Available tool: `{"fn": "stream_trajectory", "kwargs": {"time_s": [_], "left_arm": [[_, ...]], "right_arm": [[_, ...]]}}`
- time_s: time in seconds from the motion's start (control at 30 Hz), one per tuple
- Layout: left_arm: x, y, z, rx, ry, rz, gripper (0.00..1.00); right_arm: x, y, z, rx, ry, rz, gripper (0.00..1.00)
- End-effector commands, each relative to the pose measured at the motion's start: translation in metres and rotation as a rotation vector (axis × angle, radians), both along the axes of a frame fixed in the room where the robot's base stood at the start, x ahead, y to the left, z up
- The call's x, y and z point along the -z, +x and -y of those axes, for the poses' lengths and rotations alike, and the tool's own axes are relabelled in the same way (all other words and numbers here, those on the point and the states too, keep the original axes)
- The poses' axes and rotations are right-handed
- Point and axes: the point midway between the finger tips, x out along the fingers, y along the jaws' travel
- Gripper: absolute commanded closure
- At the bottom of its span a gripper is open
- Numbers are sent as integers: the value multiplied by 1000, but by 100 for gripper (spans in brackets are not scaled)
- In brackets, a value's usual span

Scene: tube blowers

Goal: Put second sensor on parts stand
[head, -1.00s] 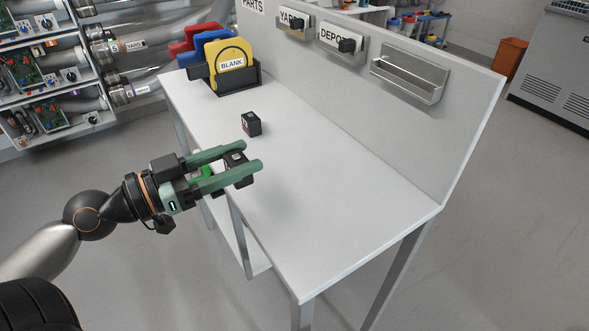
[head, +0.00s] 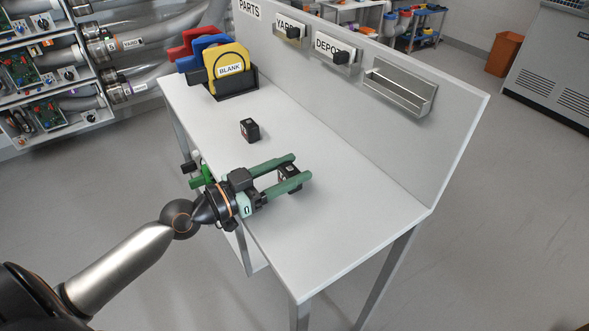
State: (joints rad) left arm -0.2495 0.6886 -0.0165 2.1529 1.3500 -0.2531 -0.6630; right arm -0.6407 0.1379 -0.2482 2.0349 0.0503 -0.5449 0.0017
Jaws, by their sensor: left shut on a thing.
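The parts stand is a white table (head: 345,220) with an upright back panel marked PARTS. One small black sensor (head: 250,130) stands on its top, left of the middle. A second black sensor (head: 289,173) is between the green fingers of my left gripper (head: 293,170), which is shut on it. The gripper is over the table top, to the right of and nearer than the first sensor. I cannot tell whether the held sensor touches the top. My right gripper is not in view.
A black holder (head: 236,107) with red, blue and yellow BLANK plates stands at the table's far left end. Metal trays marked YARD (head: 291,37) and DEPOT (head: 335,57), and an empty tray (head: 399,92), hang on the panel. The table's right part is clear.

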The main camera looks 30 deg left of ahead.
Motion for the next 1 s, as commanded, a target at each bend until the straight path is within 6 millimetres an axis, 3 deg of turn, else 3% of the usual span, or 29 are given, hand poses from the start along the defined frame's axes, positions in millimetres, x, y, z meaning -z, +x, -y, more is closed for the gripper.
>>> {"fn": "stream_trajectory", "kwargs": {"time_s": [0.1,0.5,0.53,0.77,1.0], "left_arm": [[12,10,5,-2,-2,0,99],[18,11,6,-1,0,0,99],[17,11,6,-1,1,-1,41],[16,11,6,-2,0,-1,15],[16,11,6,-2,0,-1,13]], "right_arm": [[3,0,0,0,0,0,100],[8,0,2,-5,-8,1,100],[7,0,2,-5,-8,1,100],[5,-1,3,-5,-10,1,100],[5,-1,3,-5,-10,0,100]]}}
